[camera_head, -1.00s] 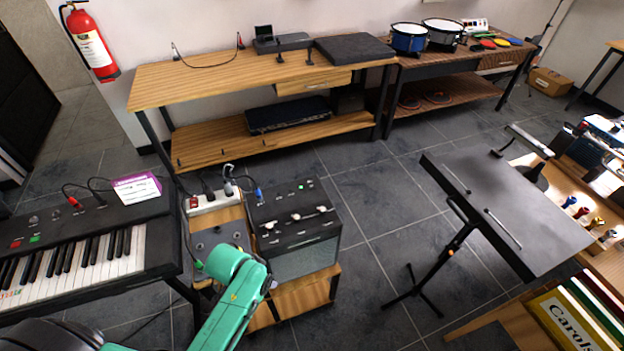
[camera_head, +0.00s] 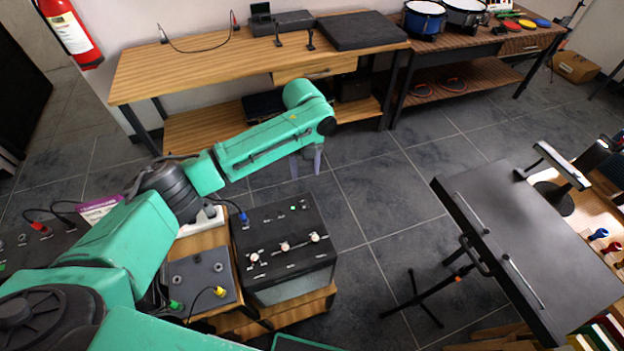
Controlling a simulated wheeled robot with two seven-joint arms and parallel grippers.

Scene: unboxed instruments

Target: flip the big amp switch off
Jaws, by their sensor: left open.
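The big black amp (camera_head: 283,240) stands on a low wooden stand, with a grey front grille and a sloping control panel on top. A small green light or switch (camera_head: 293,208) shows near the panel's far edge; its exact position is too small to tell. Several whitish knobs (camera_head: 285,246) sit nearer the front. My left gripper (camera_head: 306,163) is open and empty, its fingers pointing down beyond the amp's far edge, apart from the panel. My left arm crosses above the stand. My right gripper is not in view.
A grey panel (camera_head: 198,274) with green and yellow plugs lies left of the amp. A blue plug (camera_head: 244,218) sits at the amp's far left corner. A black music stand (camera_head: 520,240) stands right. A wooden workbench (camera_head: 200,72) is behind.

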